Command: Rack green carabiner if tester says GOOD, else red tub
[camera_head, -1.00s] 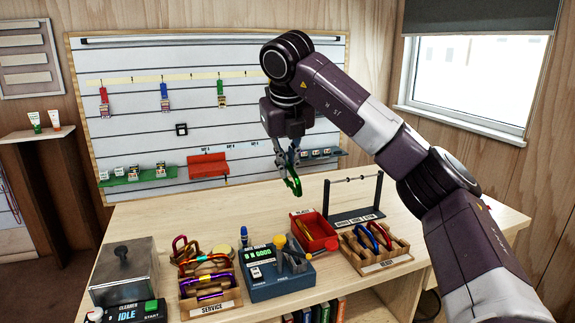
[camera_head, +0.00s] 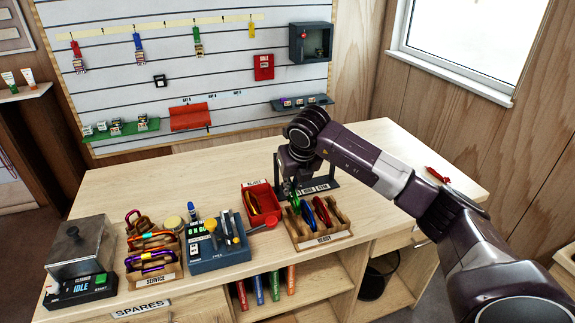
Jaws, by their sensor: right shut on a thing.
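The green carabiner (camera_head: 296,201) hangs in my right gripper (camera_head: 294,184), which is shut on it. Gripper and carabiner are at the left end of the wooden READY rack (camera_head: 322,239), beside its blue and red carabiners (camera_head: 321,211). I cannot tell whether the carabiner touches the rack. The arm hides part of the gripper. The blue-grey tester (camera_head: 218,261) stands left of the rack; its small screen (camera_head: 197,229) shows green text too small to read surely now. The red reject tub (camera_head: 272,207) sits behind, between tester and rack, with yellowish carabiners in it. My left gripper is out of view.
A SERVICE rack (camera_head: 153,273) with several carabiners and a cleaner (camera_head: 82,288) reading IDLE stand at the left. A dark stand (camera_head: 320,193) is behind the READY rack. A small red item (camera_head: 437,175) lies at the right. The bench's back left is clear.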

